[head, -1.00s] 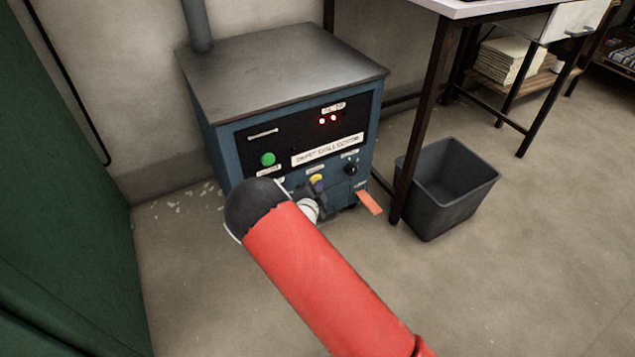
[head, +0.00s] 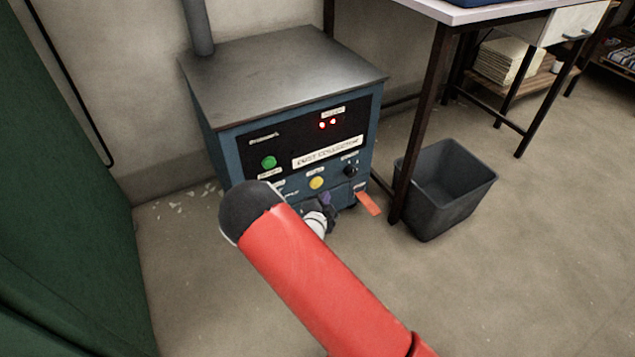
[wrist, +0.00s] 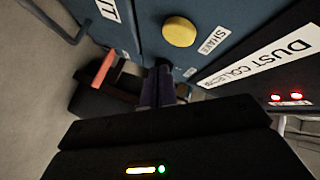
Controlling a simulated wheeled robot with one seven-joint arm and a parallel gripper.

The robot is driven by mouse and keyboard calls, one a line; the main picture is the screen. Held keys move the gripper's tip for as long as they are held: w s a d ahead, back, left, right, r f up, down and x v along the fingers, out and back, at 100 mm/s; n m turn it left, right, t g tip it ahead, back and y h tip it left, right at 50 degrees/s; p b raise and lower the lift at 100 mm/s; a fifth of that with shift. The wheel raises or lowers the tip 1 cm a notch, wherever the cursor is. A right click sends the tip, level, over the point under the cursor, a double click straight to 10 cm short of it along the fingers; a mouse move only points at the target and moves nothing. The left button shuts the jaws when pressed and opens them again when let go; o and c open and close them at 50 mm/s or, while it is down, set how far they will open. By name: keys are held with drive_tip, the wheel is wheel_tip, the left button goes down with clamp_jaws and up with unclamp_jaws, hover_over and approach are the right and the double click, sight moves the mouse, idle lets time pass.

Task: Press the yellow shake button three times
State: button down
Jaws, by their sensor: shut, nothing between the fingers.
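The yellow shake button (head: 317,183) sits on the front of the blue dust collector (head: 228,150), below its name label. In the wrist view the yellow button (wrist: 179,31) is round and fully uncovered, beside a "SHAKE" label (wrist: 214,40). My gripper (head: 326,199) is shut and empty, just below the button in the head view. In the wrist view my gripper (wrist: 160,72) points toward the panel and shows apart from the button. My red arm hides the lower left part of the panel.
A green button (head: 268,162), a black knob (head: 350,170) and two lit red lamps (head: 328,123) are on the same panel. An orange tab (head: 367,203) sticks out at lower right. A grey bin (head: 445,190) and a table leg (head: 420,125) stand to the right.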

sight(317, 183)
drive_tip(key=shift+s+d+p, duration=0.2)
drive_tip(key=shift+s+d, duration=0.15)
drive_tip(key=shift+s, duration=0.2)
drive_tip(key=shift+s+d+p, duration=0.2)
drive_tip(key=shift+s+d, duration=0.15)
drive_tip(key=shift+s, duration=0.2)
idle(1.8)
drive_tip(key=s+m+t, duration=0.1)
drive_tip(key=m, duration=0.4)
drive_tip(key=s+d+m+t+h, duration=0.1)
drive_tip(key=m, duration=0.4)
drive_tip(key=s+d+m+t+p, duration=0.1)
drive_tip(key=m, duration=0.4)
drive_tip(key=shift+f, duration=0.15)
drive_tip(key=w+a+b, duration=0.3)
drive_tip(key=w+a, duration=0.1)
drive_tip(key=w, duration=0.3)
drive_tip(key=shift+a+b, duration=0.3)
drive_tip(key=shift+a, duration=0.1)
drive_tip(key=shift+w+a, duration=0.1)
drive_tip(key=shift+w, duration=0.1)
idle(1.3)
